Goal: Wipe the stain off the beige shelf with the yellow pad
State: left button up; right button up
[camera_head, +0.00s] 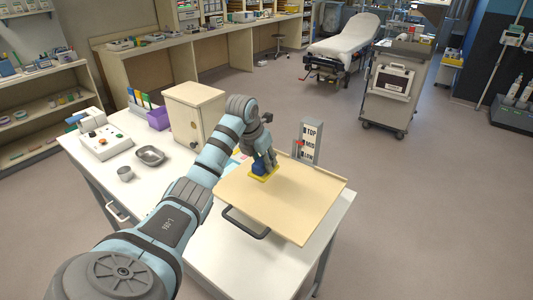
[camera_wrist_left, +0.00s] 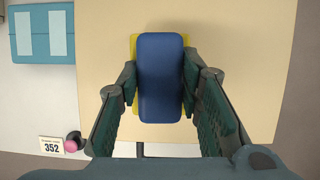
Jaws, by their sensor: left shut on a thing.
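The beige shelf (camera_head: 285,205) lies on the white table, with a dark handle (camera_head: 245,222) at its front left edge. The yellow pad (camera_head: 265,178) with a blue grip on top is on the shelf near its far left part. My left gripper (camera_head: 258,160) is shut on the blue grip from above. In the left wrist view the left gripper (camera_wrist_left: 160,88) has a finger on each side of the blue grip (camera_wrist_left: 160,75), and the yellow pad's edges show around it. I see no stain on the visible part of the shelf. My right gripper is not in view.
A sign (camera_head: 309,142) reading TOP, MID and LOW stands behind the shelf. A beige cabinet (camera_head: 194,115), a metal tray (camera_head: 150,156), a cup (camera_head: 125,173) and a control box (camera_head: 100,143) stand on the table to the left.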

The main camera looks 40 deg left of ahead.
pick_arm(q)
jog(key=shift+r, duration=1.25)
